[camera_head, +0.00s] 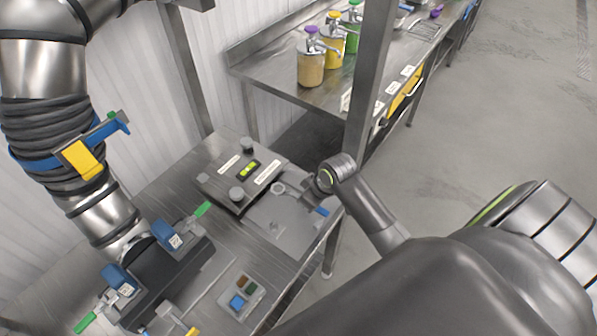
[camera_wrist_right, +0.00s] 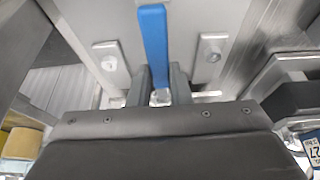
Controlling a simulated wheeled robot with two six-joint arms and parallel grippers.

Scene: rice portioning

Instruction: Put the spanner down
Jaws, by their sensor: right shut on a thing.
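The spanner shows in the right wrist view as a blue handle (camera_wrist_right: 153,40), held between the two dark fingers of my right gripper (camera_wrist_right: 159,88).
A post (camera_head: 368,80) stands behind. A farther counter (camera_head: 290,75) holds pump bottles (camera_head: 311,65).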

